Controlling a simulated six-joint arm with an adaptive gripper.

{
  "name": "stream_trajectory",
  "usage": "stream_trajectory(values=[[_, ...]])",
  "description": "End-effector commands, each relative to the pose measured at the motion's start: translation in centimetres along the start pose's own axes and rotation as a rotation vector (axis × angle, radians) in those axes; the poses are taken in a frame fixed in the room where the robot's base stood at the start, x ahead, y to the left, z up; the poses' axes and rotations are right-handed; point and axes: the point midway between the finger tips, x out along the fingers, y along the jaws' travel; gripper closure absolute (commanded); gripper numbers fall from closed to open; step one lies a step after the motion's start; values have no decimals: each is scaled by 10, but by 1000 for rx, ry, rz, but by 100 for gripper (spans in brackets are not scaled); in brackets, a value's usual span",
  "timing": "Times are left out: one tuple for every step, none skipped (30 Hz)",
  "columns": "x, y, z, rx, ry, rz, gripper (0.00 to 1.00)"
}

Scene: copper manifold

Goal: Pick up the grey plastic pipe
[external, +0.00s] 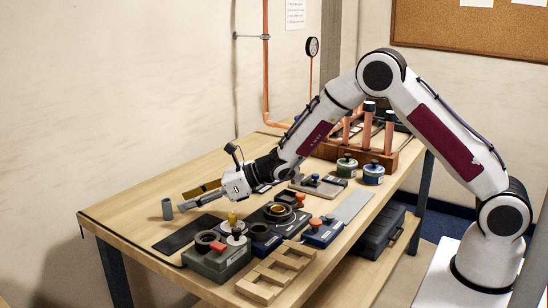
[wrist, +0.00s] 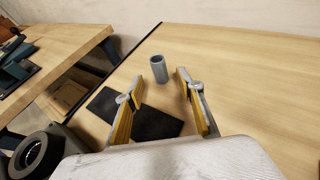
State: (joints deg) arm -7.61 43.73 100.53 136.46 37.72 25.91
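The grey plastic pipe (external: 167,209) is a short, hollow tube standing upright on the bench, near its left end. In the wrist view the pipe (wrist: 159,69) stands just beyond the fingertips, roughly between their lines. My gripper (external: 193,198) is low over the bench, to the right of the pipe in the external view. Its yellow-lined fingers are spread with empty space between them in the wrist view (wrist: 160,92). The fingers do not appear to touch the pipe.
A dark mat (external: 187,234) lies beside the pipe. Several dark fixtures, including one with a ring (external: 207,239), and a wooden notched rack (external: 275,272) stand along the front. Copper pipes stand in a wooden holder (external: 326,150) at the back. Bench around the pipe is mostly clear.

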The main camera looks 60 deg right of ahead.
Motion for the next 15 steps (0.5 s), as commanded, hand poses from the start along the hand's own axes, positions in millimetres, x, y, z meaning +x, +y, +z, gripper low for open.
stream_trajectory(values=[[0,0,0,0,0,0,62],[0,0,0,-1,0,0,62],[0,0,0,-1,0,0,62],[0,0,0,-1,0,0,62],[1,0,0,-1,0,1,62],[2,0,0,-1,0,1,62],[3,0,0,-2,0,1,62],[4,0,0,-2,0,1,62],[7,0,0,-2,0,1,62],[9,0,0,-2,0,1,62],[11,0,0,-2,0,1,62],[14,0,0,-2,0,2,62],[16,0,0,-2,-1,2,62],[18,0,1,-2,-1,1,62],[20,0,1,-2,-1,1,62]])
